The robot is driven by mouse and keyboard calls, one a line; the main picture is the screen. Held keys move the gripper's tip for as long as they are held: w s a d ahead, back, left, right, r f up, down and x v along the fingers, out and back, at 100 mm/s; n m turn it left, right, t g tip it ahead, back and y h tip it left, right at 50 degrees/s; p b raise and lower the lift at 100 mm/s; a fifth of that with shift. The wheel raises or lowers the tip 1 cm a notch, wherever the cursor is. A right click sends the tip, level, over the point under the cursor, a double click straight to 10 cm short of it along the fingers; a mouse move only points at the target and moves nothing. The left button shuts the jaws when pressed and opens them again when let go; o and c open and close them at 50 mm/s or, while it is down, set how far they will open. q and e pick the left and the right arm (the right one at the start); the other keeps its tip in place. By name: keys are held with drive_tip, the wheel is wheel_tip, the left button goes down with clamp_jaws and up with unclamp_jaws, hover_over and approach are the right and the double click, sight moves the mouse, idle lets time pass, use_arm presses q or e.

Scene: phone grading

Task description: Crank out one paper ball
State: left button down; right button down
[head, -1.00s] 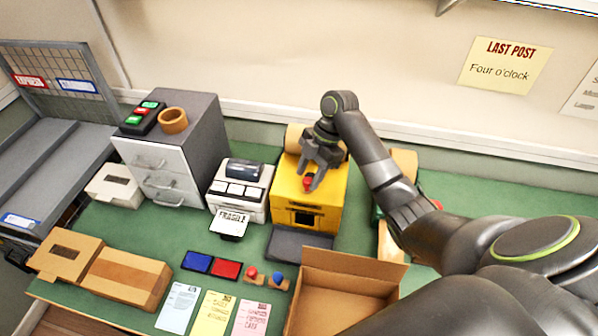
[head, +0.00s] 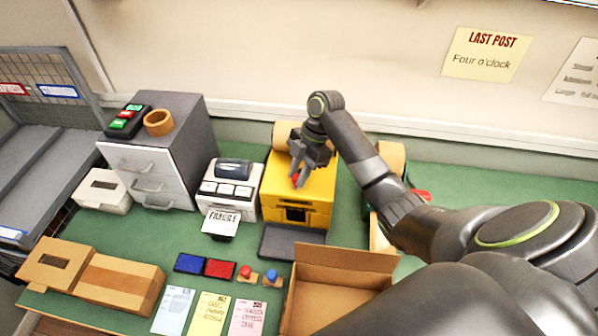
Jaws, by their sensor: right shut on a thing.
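The yellow machine (head: 316,196) stands on the green bench with a dark opening in its front and a brown paper roll (head: 283,133) at its back. A small red knob (head: 295,180) shows on its top. My right gripper (head: 297,178) points down over the top and is shut on the red knob. A dark tray (head: 290,242) lies in front of the opening, and no paper ball shows on it. My left gripper is not in view.
An open cardboard box (head: 335,262) stands in front of the machine. A white label printer (head: 230,188) is close on its left, beside a grey drawer cabinet (head: 150,180). Red and blue stamps (head: 247,272), ink pads (head: 220,268) and paper slips lie at the front.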

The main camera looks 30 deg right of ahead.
drive_tip(key=shift+a, duration=0.1)
